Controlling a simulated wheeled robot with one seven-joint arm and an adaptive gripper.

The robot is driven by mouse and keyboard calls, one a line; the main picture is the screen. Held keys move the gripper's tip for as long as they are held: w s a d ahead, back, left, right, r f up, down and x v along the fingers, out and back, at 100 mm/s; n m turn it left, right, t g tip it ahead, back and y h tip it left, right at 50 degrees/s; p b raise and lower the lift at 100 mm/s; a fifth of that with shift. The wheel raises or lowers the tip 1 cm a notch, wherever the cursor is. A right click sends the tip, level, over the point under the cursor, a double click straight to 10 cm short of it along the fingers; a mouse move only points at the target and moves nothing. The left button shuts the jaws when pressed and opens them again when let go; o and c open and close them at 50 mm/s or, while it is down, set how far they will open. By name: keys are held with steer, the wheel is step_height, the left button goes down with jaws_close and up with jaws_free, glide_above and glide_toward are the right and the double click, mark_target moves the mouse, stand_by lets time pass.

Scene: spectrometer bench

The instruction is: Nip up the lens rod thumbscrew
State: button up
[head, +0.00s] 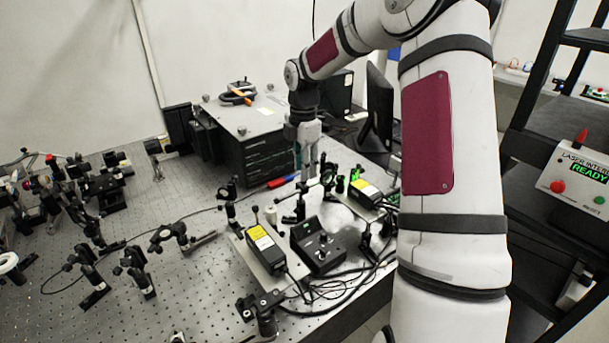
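My gripper (306,172) points down over the optical bench (200,192), near its back middle. Its two fingers hang side by side, and at this size I cannot tell whether they are apart or closed on something. A round lens mount on a post (328,178) stands just right of the fingertips, with green light showing around it. A short dark post mount (299,205) stands just below the fingers in the picture. The lens rod thumbscrew is too small to make out, and I cannot tell whether the gripper touches any of these parts.
Yellow-labelled laser boxes (262,243) and (366,190) flank a black control box (317,248) with cables in front. Several optic mounts fill the left of the bench. A black cabinet (258,155) and a monitor (380,105) stand behind. A "READY" interlock box (580,178) is at right.

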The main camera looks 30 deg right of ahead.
steer(key=shift+f, duration=1.65)
jaws_close()
